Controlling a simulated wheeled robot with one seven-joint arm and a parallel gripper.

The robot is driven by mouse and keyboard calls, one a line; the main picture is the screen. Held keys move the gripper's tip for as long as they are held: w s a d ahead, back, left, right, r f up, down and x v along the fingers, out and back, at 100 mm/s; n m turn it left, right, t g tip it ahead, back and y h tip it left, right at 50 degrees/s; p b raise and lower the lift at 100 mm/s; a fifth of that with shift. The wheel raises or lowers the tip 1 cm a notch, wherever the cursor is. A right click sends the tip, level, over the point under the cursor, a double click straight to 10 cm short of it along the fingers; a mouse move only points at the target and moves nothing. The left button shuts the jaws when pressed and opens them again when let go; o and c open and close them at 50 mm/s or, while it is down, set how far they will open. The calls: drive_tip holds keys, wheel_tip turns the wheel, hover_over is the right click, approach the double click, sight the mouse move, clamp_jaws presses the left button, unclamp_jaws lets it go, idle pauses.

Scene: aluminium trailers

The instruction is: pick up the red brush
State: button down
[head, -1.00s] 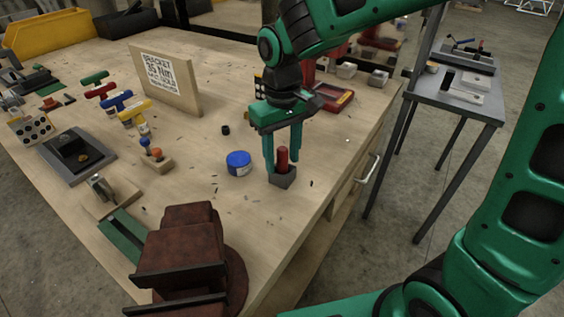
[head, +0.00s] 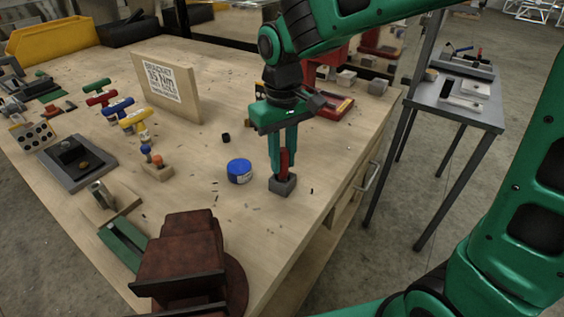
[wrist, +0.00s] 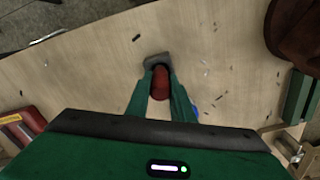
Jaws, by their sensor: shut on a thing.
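The red brush (head: 284,160) stands upright in a small grey block-shaped holder (head: 283,186) near the right edge of the wooden bench. My gripper (head: 283,168) points straight down over it, with its green fingers shut on the brush's red handle. In the wrist view the rounded red end of the brush (wrist: 160,80) sits between the fingertips (wrist: 160,88), and the grey holder (wrist: 157,59) shows just beyond. The lower part of the brush is hidden inside the holder.
A blue-lidded round tin (head: 239,171) stands left of the holder. A brown vise-like block (head: 180,255) sits at the near edge. A wooden sign board (head: 165,85) stands behind. Dark scraps lie scattered on the bench. A grey side table (head: 455,95) stands at right.

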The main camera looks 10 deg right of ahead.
drive_tip(key=r, duration=0.2)
drive_tip(key=shift+w+a+r, duration=0.2)
drive_tip(key=shift+a+r, duration=0.05)
drive_tip(key=shift+r, duration=0.1)
drive_tip(key=w+a+r, duration=0.6)
drive_tip(key=w+a, duration=0.1)
drive_tip(key=a, duration=0.1)
drive_tip(key=shift+a+r, duration=0.2)
drive_tip(key=shift+a, duration=0.1)
idle(0.4)
idle(0.9)
hover_over(239, 166)
drive_tip(key=shift+w+f, duration=0.1)
drive_tip(key=shift+f, duration=3.4)
drive_tip(key=shift+f, duration=0.5)
drive_tip(key=shift+r, duration=0.1)
wheel_tip(239, 166, up, 7)
idle(0.3)
